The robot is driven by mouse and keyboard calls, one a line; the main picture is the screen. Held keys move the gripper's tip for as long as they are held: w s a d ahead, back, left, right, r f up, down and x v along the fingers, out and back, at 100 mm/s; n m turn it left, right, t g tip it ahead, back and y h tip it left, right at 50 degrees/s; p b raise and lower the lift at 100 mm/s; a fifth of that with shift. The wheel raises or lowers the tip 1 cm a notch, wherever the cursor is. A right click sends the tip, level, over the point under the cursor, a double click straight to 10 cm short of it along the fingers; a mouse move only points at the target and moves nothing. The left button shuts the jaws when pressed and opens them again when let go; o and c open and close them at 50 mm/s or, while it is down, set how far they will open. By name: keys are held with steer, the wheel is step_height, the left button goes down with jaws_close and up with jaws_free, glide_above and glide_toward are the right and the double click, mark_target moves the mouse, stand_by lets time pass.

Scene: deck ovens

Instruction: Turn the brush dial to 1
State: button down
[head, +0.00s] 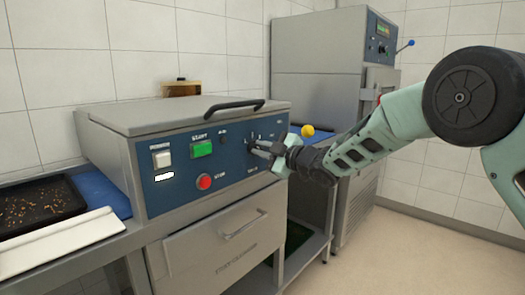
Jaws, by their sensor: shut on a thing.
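The brush dial (251,145) is on the right part of the blue control panel (180,184) of a steel machine. Only a dark part of it shows, and its pointer setting cannot be read. My gripper (257,149) reaches in from the right, with its fingertips at the dial. It is shut on the dial and covers most of it. Small white marks stand around the dial, too small to read.
Beside the dial are a green start button (202,149), a red stop button (204,182) and a white switch (161,159). A black lid handle (234,107) is above. A dark tray (38,205) lies left. A yellow ball-shaped knob (307,130) is close to my wrist.

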steer(key=c, duration=1.4)
jaws_free()
steer(key=shift+c, duration=0.2)
steer(key=b+v, duration=0.1)
steer(key=v, duration=1.6)
steer(key=shift+d, duration=0.2)
steer(key=shift+s, duration=0.15)
